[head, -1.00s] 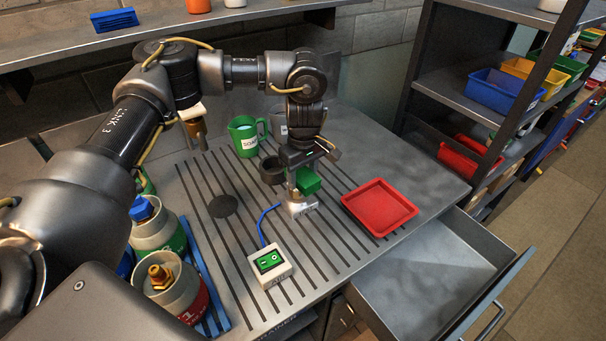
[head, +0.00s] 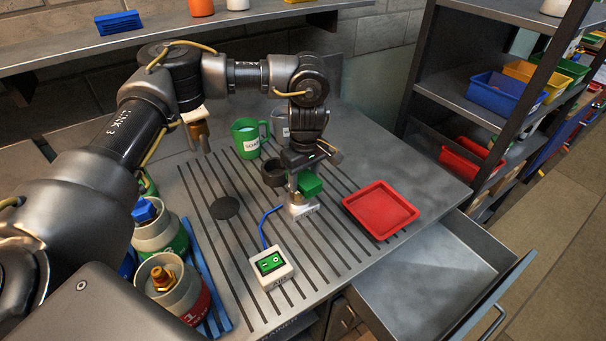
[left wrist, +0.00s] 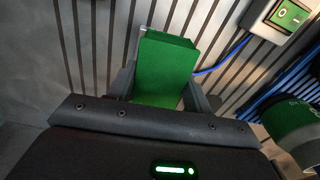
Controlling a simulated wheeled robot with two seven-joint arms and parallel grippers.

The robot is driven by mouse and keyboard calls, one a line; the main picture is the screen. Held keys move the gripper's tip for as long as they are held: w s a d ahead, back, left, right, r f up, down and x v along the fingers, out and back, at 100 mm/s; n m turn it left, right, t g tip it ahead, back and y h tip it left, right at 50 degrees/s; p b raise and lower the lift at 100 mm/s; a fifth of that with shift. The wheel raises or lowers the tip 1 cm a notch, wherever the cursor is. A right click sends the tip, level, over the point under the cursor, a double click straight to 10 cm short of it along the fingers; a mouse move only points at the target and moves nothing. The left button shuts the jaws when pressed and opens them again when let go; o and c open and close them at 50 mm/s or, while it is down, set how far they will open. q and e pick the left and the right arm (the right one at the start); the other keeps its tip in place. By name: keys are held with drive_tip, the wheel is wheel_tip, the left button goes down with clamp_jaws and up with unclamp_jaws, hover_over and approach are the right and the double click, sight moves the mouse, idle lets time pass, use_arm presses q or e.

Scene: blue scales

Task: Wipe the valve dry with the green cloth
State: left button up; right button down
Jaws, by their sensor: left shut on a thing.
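My left gripper (head: 303,183) is shut on the green cloth (head: 311,186), which looks like a thick folded block. In the left wrist view the cloth (left wrist: 165,65) sits between the two fingers of the gripper (left wrist: 163,82). Just below, on the slatted drainer, stands a small pale labelled fitting (head: 302,210) with a blue hose running to it. I cannot tell if the cloth touches it. A bottle at the left has a brass fitting (head: 162,278) on top, and another has a blue top (head: 144,210). I cannot tell for certain which of these is the valve. My right gripper is out of view.
A white box with a green switch (head: 270,265) stands in front of the gripper. A red tray (head: 381,210) lies to the right, above an open drawer (head: 430,270). A green mug (head: 246,138) stands behind. A dark round patch (head: 225,208) marks the drainer.

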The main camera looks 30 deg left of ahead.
use_arm(q)
drive_tip(key=shift+s, duration=0.1)
drive_tip(key=shift+w+a+r, duration=0.1)
drive_tip(key=shift+w+a, duration=0.25)
drive_tip(key=shift+a, duration=0.35)
drive_tip(key=shift+d, duration=0.15)
drive_tip(key=shift+s+d+r+p, duration=0.1)
drive_tip(key=shift+s+d+p, duration=0.25)
drive_tip(key=shift+d, duration=0.35)
drive_tip(key=shift+w+a, duration=0.45)
drive_tip(key=shift+a, duration=0.4)
drive_tip(key=shift+d, duration=0.1)
drive_tip(key=shift+s+d+f, duration=0.2)
drive_tip(key=shift+s+d, duration=0.2)
drive_tip(key=shift+d, duration=0.35)
drive_tip(key=shift+r, duration=0.1)
